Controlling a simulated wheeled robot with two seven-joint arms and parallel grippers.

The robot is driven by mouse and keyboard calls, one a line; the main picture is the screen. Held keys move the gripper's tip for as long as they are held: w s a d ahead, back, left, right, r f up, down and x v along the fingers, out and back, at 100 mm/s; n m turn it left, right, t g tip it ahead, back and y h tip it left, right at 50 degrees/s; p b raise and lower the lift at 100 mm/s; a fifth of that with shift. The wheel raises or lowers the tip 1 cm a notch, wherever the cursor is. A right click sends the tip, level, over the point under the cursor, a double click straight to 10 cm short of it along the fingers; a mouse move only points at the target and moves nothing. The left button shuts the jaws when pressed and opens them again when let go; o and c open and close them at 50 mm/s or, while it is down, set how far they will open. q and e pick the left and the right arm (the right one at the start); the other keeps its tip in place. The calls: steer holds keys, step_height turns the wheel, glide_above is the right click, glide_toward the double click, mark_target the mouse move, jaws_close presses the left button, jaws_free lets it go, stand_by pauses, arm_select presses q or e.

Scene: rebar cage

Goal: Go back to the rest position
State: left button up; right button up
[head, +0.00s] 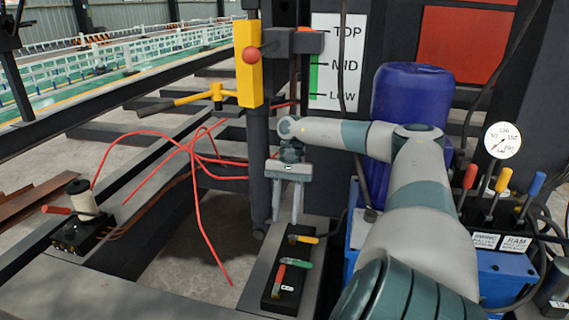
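My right gripper (286,222) points down in the head view, in front of the dark column and above the narrow grey beam. Its two fingers are apart with nothing visible between them. Below it, a black tool holder (270,297) on the beam carries a yellow-handled tool (303,239), a green-handled tool (297,263) and a red-handled tool (279,280). The fingertips are close to the holder's far end; I cannot tell whether they touch it. My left gripper is not in the view.
A blue pump unit (507,275) with coloured levers and a gauge (503,140) stands at right, near my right arm. A yellow bracket (248,63) and TOP/MID/LOW scale (335,62) are behind. Red wires (196,190) hang left; a spool (81,196) stands on a black box.

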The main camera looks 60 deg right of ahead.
steer(key=shift+d+r, duration=0.15)
steer(key=shift+r, duration=0.3)
stand_by(0.4)
